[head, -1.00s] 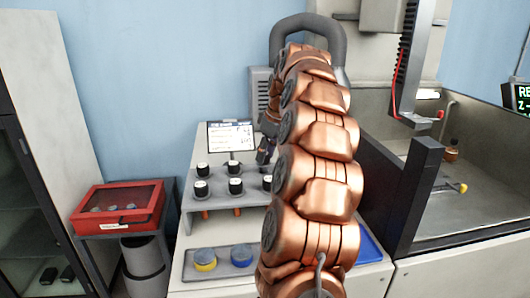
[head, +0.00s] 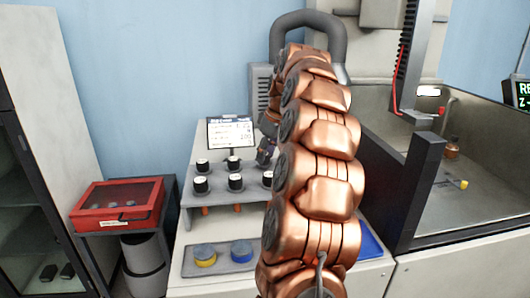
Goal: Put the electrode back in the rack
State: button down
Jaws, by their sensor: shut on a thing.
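The rack (head: 218,196) is a grey shelf on the bench, left of my arm. Several electrodes with black heads and white tops stand in it in two rows, such as the front left one (head: 201,184) and the front middle one (head: 236,182). Orange rods (head: 205,211) show below the shelf. My gripper (head: 266,152) is at the right rear of the rack, partly behind my copper arm. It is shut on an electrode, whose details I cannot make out. My arm hides the rack's right part.
A small screen (head: 231,130) stands behind the rack. A grey tray (head: 222,265) with yellow and blue caps lies in front. A red case (head: 118,205) sits on a stand at left. A dark post (head: 421,190) and machine enclosure are at right.

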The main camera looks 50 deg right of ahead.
jog(key=shift+f, duration=0.5)
jog(key=c, duration=0.7)
grip_release()
jog(key=o, duration=0.6)
jog(key=shift+r+p, duration=1.35)
jog(key=shift+r, duration=1.7)
